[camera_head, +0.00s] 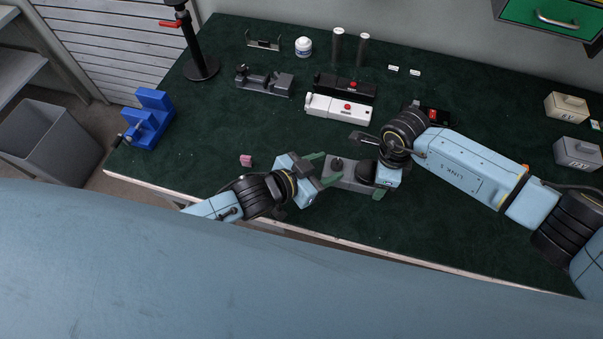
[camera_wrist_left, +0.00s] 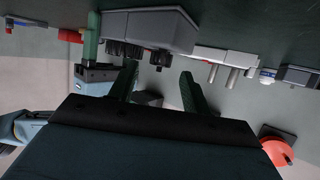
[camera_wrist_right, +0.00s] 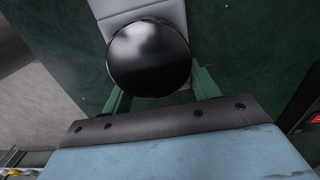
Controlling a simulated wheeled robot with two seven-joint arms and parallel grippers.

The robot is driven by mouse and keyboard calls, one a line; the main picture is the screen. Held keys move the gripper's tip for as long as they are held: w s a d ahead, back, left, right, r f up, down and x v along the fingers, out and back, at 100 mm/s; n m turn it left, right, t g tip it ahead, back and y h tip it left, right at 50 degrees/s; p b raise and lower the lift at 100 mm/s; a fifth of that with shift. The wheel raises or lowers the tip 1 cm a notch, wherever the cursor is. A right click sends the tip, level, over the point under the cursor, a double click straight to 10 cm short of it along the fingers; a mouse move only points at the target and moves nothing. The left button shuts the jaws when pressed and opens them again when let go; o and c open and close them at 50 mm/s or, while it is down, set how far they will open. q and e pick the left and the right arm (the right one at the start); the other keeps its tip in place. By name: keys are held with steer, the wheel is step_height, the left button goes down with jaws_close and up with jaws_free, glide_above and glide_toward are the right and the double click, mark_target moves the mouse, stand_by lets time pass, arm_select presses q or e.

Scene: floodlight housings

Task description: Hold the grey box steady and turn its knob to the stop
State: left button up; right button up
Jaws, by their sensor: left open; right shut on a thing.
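The grey box (camera_head: 347,184) lies near the front edge of the dark green table. On top it has a small dark post (camera_head: 337,163) toward the left and a large black round knob (camera_head: 366,171) toward the right. The large knob fills the middle of the right wrist view (camera_wrist_right: 149,58). My left gripper (camera_head: 324,168) is open at the box's left end. In the left wrist view its fingers (camera_wrist_left: 158,88) are empty and apart from the box (camera_wrist_left: 165,28).
A white housing (camera_head: 325,109) and a black one lie behind the box. A blue vise (camera_head: 150,118) stands at the left edge, and two lidded boxes (camera_head: 577,153) at the right. The table's left middle is mostly clear.

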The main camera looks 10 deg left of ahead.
arm_select(q)
steer(key=v, duration=0.9)
steer(key=shift+s, duration=0.15)
steer(key=shift+a, duration=0.15)
arm_select(e)
steer(key=o, duration=1.1)
steer(key=shift+o, duration=0.2)
